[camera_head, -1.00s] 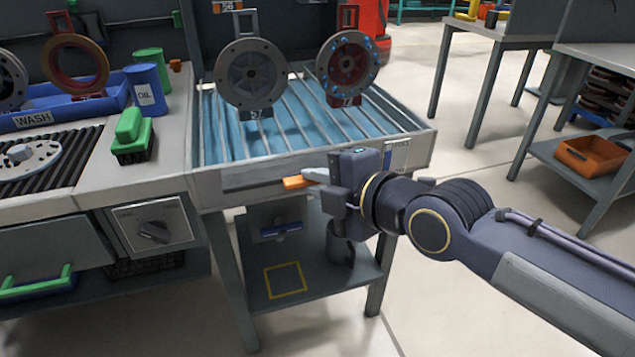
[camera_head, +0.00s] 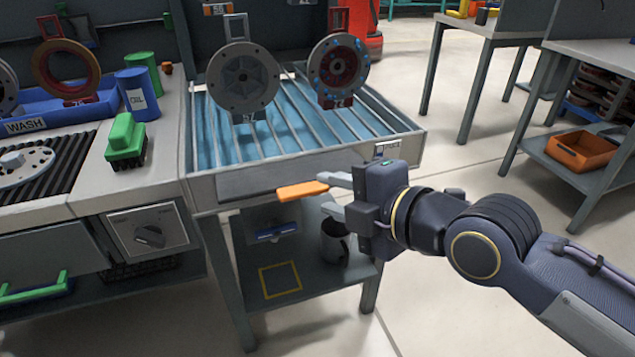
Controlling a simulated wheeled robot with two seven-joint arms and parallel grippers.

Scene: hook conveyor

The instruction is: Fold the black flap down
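The black flap (camera_head: 250,182) is a dark panel along the front edge of the blue-floored tray stand. I cannot tell the flap's exact angle. My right gripper (camera_head: 330,193) is at the right end of the orange tab, in front of the flap. My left gripper is not in view.
Two discs, one grey (camera_head: 243,77) and one reddish (camera_head: 338,65), hang over the slatted tray (camera_head: 205,130). A shelf (camera_head: 325,285) with a dark cup (camera_head: 335,243) lies below. A green brush (camera_head: 126,140) sits left. Open floor lies to the right.

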